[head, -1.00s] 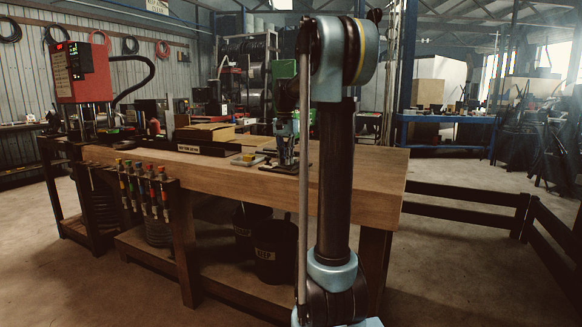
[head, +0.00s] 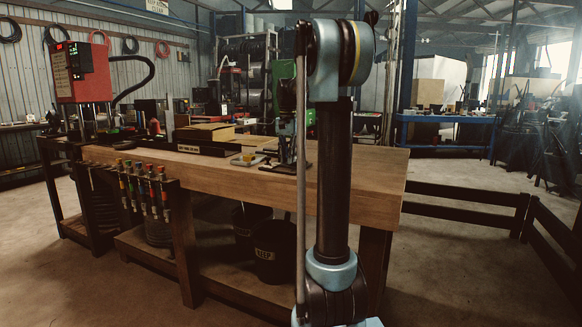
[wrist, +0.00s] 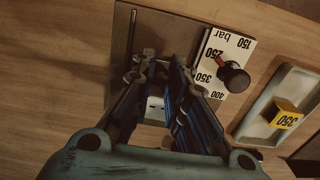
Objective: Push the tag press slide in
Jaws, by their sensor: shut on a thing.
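In the wrist view my gripper (wrist: 163,68) reaches over a dark base plate (wrist: 122,50) on the bench, its two blue-lined fingers close together. A pale piece with small dark marks (wrist: 155,104) shows between the fingers. The part held at the fingertips, which I take for the press slide, is mostly hidden by them. In the head view a green machine body (head: 286,70), perhaps the tag press, is partly covered by my arm.
A red machine (head: 82,80) stands at the left. Several colour-banded tools (head: 140,190) hang along the bench front.

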